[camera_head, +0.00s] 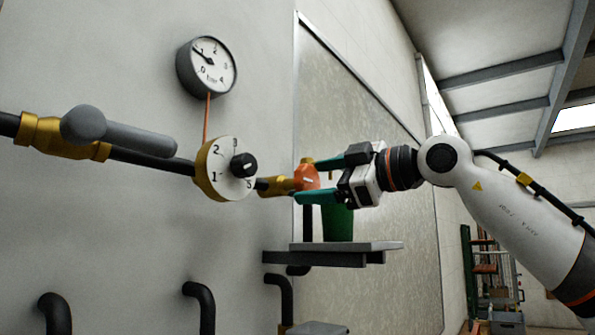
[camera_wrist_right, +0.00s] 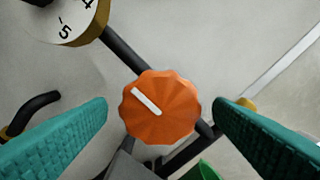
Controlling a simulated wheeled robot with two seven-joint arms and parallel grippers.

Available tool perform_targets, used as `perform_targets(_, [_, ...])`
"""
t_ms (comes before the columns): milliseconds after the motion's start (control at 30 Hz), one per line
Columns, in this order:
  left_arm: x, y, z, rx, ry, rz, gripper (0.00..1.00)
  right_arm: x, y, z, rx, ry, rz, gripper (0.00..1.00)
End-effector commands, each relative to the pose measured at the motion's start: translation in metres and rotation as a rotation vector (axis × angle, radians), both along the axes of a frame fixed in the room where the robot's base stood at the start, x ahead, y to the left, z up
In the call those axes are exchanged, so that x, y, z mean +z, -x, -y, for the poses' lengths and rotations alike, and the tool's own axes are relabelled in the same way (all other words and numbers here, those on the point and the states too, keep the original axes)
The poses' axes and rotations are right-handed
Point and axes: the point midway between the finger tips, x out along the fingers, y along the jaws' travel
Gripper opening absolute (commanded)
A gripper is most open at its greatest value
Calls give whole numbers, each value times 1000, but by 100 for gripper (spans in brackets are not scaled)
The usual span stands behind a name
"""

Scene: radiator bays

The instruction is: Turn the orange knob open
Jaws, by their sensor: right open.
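The orange knob (camera_head: 307,176) sits on a brass fitting on the dark pipe along the wall. In the right wrist view the knob (camera_wrist_right: 160,106) faces the camera, and its white mark points to the upper left. My right gripper (camera_head: 308,179) is open, with its teal fingers above and below the knob in the head view. In the right wrist view the fingers (camera_wrist_right: 162,103) stand to the left and right of the knob, with a gap on each side. My left gripper is not in view.
A numbered white dial with a black knob (camera_head: 226,170) is on the same pipe to the left. A pressure gauge (camera_head: 207,66) is above it. A grey shelf (camera_head: 345,247) holding a green container (camera_head: 338,222) is just below my right gripper.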

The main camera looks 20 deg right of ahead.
Motion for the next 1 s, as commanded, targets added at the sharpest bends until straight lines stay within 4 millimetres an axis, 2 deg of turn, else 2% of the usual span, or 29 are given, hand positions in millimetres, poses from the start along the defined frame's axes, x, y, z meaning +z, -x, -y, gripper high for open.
perform_targets(33, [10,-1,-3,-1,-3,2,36,4,-9,-7,1,1,-3,76])
perform_targets(200, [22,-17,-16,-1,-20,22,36,3,-28,-21,-1,1,-2,76])
perform_targets(333, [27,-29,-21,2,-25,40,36,1,-35,-27,-1,0,-1,76])
perform_targets(667, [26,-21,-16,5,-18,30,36,0,-37,-28,-1,0,1,76])
perform_targets(933, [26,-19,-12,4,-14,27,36,0,-37,-28,-1,0,1,31])
perform_targets(1000, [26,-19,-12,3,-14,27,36,0,-37,-28,0,0,0,31])
